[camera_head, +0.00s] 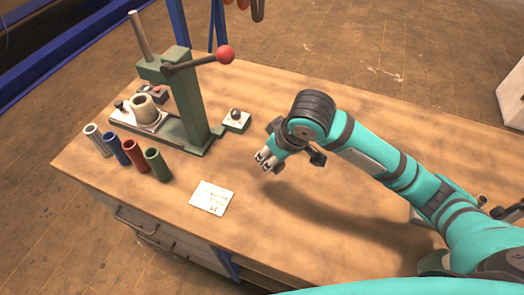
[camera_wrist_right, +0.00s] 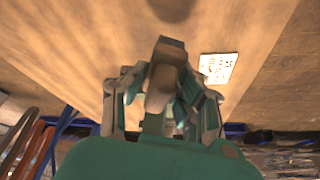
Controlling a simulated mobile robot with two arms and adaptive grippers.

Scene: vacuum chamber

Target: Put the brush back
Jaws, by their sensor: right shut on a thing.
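My right gripper (camera_head: 266,160) reaches in from the right and hangs over the middle of the wooden table. In the right wrist view my right gripper (camera_wrist_right: 165,95) is shut on a grey-brown block-like thing (camera_wrist_right: 167,56), which I take to be the brush. It juts out between the fingers, and the fingers hide part of it. Its bristles cannot be made out. In the head view the gripper mostly hides it. It appears to be above the table top, as the arm casts a shadow below. My left gripper is not in view.
A green press (camera_head: 186,100) with a red-knobbed lever stands at the back left of the table (camera_head: 330,225). Blue, red, green and pale cylinders (camera_head: 134,155) stand before it. A small block with a knob (camera_head: 236,121) is beside it. A white card (camera_head: 212,198) lies at the front.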

